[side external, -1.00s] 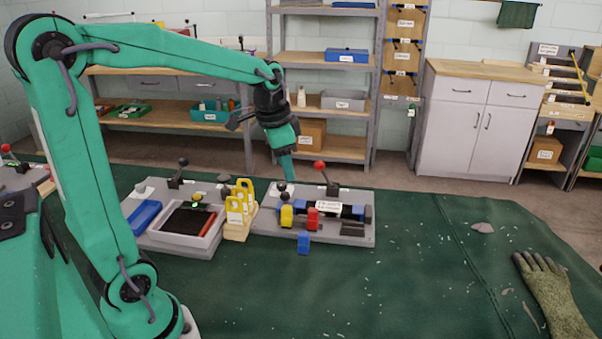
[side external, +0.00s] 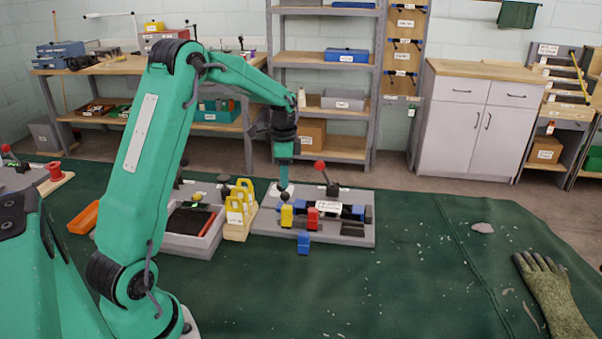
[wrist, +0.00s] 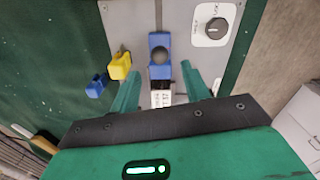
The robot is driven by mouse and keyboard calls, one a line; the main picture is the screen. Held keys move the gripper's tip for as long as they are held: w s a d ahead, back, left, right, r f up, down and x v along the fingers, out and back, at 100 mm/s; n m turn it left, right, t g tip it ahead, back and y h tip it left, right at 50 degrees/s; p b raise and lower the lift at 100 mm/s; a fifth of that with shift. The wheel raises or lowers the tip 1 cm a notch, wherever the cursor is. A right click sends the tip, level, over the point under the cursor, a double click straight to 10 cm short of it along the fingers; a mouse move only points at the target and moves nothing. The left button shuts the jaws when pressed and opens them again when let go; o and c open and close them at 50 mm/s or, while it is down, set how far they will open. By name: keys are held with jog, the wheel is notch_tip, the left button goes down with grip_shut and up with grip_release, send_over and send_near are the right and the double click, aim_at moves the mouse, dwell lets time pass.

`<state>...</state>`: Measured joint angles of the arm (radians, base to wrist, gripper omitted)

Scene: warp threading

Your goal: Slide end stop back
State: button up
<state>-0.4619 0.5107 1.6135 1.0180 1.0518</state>
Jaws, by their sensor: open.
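My gripper (side external: 283,182) points down over the left part of a grey fixture plate (side external: 345,237). In the wrist view, its two green fingers (wrist: 160,92) are apart, with nothing held between them. A blue block (wrist: 160,72) with a round grey top sits on a rail just beyond the fingertips, roughly centred between them. It may be the end stop; I cannot tell for certain. A white label (wrist: 161,99) shows between the fingers. In the side view, a yellow block (side external: 286,216) and a red block (side external: 313,218) stand at the rail's front.
A red-knobbed lever (side external: 320,166) rises behind the rail. A blue block (side external: 304,243) is at the plate's front edge. Yellow holders (side external: 240,203) and a grey tray (side external: 190,240) stand to the left. A glove (side external: 555,290) lies at right; the mat between is mostly clear.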

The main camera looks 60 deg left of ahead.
aim_at(285, 196)
jog(key=shift+f, duration=3.9)
grip_shut()
